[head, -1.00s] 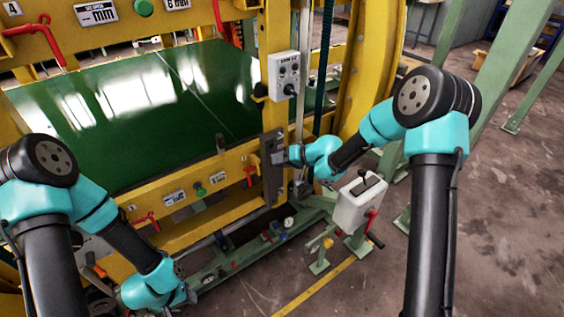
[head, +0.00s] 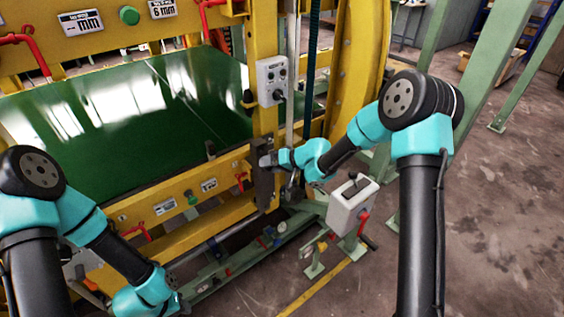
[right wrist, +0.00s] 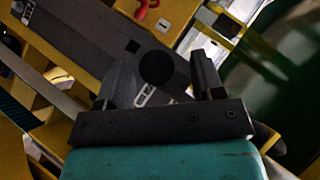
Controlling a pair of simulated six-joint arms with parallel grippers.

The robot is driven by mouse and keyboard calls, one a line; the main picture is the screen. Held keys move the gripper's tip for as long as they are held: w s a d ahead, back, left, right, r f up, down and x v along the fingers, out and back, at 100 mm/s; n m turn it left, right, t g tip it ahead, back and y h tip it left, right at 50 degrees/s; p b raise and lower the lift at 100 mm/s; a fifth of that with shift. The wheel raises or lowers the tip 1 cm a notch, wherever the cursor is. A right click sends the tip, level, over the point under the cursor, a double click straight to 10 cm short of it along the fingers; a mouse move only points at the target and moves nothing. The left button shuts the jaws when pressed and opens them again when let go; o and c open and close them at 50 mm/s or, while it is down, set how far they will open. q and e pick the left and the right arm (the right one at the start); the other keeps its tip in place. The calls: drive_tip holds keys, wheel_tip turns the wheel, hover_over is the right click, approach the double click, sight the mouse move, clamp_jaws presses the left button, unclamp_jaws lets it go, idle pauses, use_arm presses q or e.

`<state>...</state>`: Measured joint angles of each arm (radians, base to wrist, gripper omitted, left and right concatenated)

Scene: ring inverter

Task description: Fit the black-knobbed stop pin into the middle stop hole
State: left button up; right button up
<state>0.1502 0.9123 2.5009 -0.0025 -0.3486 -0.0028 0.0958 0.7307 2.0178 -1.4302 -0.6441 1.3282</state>
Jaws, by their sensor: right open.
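A round black knob (right wrist: 156,68), which looks like the stop pin's, shows in the right wrist view between the fingers of my right gripper (right wrist: 175,85). The fingers are open on either side of it; I cannot see them touching it. A dark steel plate (right wrist: 95,22) with a small dark square opening runs behind the knob. In the head view my right gripper (head: 268,161) is at the upper part of this upright plate (head: 263,188) on the yellow frame. I cannot make out the middle stop hole. My left gripper (head: 180,303) is low in the head view, its fingers unclear.
A grey control box (head: 272,80) sits on the yellow post above the plate. A white pedestal box (head: 351,204) stands to the right, below my right forearm. Red handles (head: 241,180) and a green knob (head: 193,198) line the yellow beam.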

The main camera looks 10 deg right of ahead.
drive_tip(key=v, duration=1.7)
drive_tip(key=shift+r, duration=0.15)
drive_tip(key=s+a+f+m+h, duration=0.1)
drive_tip(key=s+f+h, duration=0.15)
drive_tip(key=f, duration=0.75)
drive_tip(key=s+a+f+m+h, duration=0.2)
drive_tip(key=s+f, duration=0.1)
drive_tip(key=f, duration=0.7)
drive_tip(key=s+a+f+g+h, duration=0.1)
drive_tip(key=s+f, duration=0.4)
drive_tip(key=s, duration=0.5)
drive_tip(key=s+a+f+g+h, duration=0.1)
drive_tip(key=s+f+g, duration=0.3)
drive_tip(key=s, duration=0.5)
wheel_tip(320, 180, down, 2)
drive_tip(key=shift+s+n, duration=0.35)
drive_tip(key=shift+n, duration=0.05)
drive_tip(key=shift+h, duration=0.25)
